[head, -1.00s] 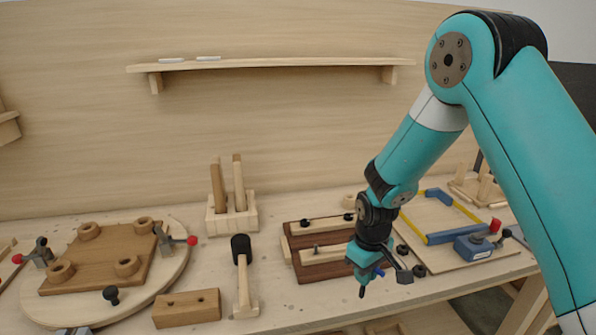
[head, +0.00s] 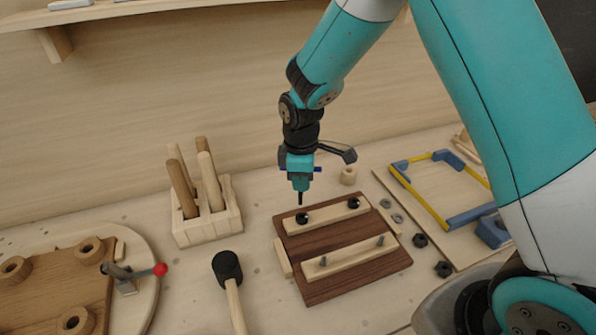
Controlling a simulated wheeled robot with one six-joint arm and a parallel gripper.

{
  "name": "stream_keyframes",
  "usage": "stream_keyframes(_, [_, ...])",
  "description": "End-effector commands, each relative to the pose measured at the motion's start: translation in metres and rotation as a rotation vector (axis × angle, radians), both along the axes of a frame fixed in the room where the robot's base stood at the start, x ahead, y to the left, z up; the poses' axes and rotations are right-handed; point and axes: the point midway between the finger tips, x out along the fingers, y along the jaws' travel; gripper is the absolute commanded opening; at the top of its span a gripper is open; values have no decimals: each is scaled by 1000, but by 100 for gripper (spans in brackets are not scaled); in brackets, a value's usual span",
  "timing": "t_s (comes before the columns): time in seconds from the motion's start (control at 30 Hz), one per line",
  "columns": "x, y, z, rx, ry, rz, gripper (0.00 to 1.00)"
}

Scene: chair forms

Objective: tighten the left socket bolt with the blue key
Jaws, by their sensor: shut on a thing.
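The dark brown board (head: 345,235) lies on the bench with two pale strips across it. The far strip (head: 328,214) carries two black socket bolts, the left socket bolt (head: 302,218) and the right one (head: 354,203). My gripper (head: 300,178) points down and is shut on the blue key (head: 317,169); small blue ends show at both sides of the jaws. A thin dark tip points down from the gripper, just above the left socket bolt in the picture. I cannot tell whether it touches the bolt.
The near strip (head: 350,257) has two grey studs. Washers (head: 397,217) and black nuts (head: 443,268) lie right of the board. A wooden block with upright handles (head: 207,222) stands left, beside a black mallet (head: 227,266). A blue-yellow frame (head: 465,217) lies at right.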

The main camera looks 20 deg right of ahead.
Motion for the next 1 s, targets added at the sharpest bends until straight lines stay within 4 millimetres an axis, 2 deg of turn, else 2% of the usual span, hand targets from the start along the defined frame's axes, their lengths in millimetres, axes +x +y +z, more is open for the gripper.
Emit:
stream_keyframes(0.93, [0,0,-61,0,0,-2,0])
stream_keyframes(1.0, [0,0,-59,1,-2,-122,0])
